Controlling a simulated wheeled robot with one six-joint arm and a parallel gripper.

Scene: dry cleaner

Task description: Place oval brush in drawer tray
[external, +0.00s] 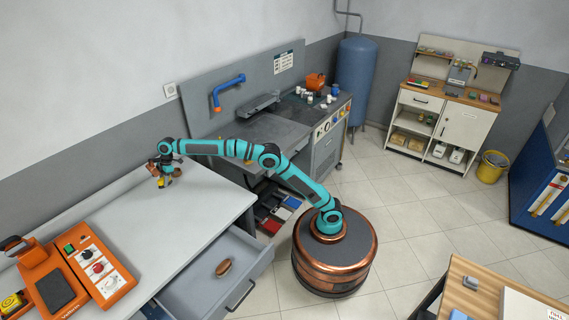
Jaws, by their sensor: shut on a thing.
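The open drawer (187,300) sticks out from under the light counter at the lower left. A brown oval brush-like thing with a paler edge (224,267) lies on the drawer's grey floor, toward its right side. My gripper (163,181) points down just above the far part of the counter, well away from the drawer. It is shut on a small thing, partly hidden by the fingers. Yellow and brown patches show there, but they are too small to tell what the thing is or whether it touches the counter.
An orange machine (92,268) stands on the counter's near left part. The counter top (175,228) between it and my gripper is clear. A grey pressing table (262,131) with a blue pipe stands behind my arm. Coloured items lie on a low shelf (275,210) beside the drawer.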

